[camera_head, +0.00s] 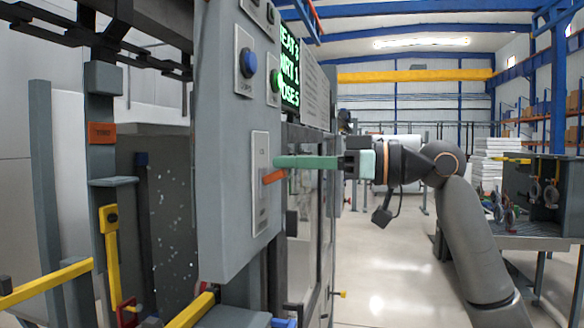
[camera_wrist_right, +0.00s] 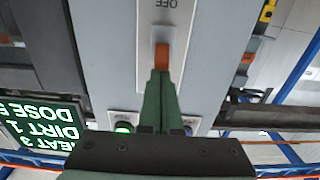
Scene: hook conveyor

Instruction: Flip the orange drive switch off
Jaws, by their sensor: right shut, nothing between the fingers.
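The orange drive switch (camera_head: 274,176) sticks out of a pale switch plate (camera_head: 261,205) on the side of the grey control box. In the right wrist view the orange lever (camera_wrist_right: 162,57) stands in its slot, with the label OFF (camera_wrist_right: 166,4) at the top of that picture. My right gripper (camera_head: 278,161) is shut and empty, its green fingers level and pointing at the plate. The fingertips are just above the lever in the head view. In the wrist view they (camera_wrist_right: 160,75) meet the lever's edge; I cannot tell if they touch. My left gripper is out of view.
The grey control box (camera_head: 225,130) carries a blue button (camera_head: 248,62), a green button (camera_head: 274,82) and a green-lettered display (camera_head: 290,75) above the switch. Yellow rails (camera_head: 45,283) stand lower left. Open floor (camera_head: 385,265) lies to the right of the box.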

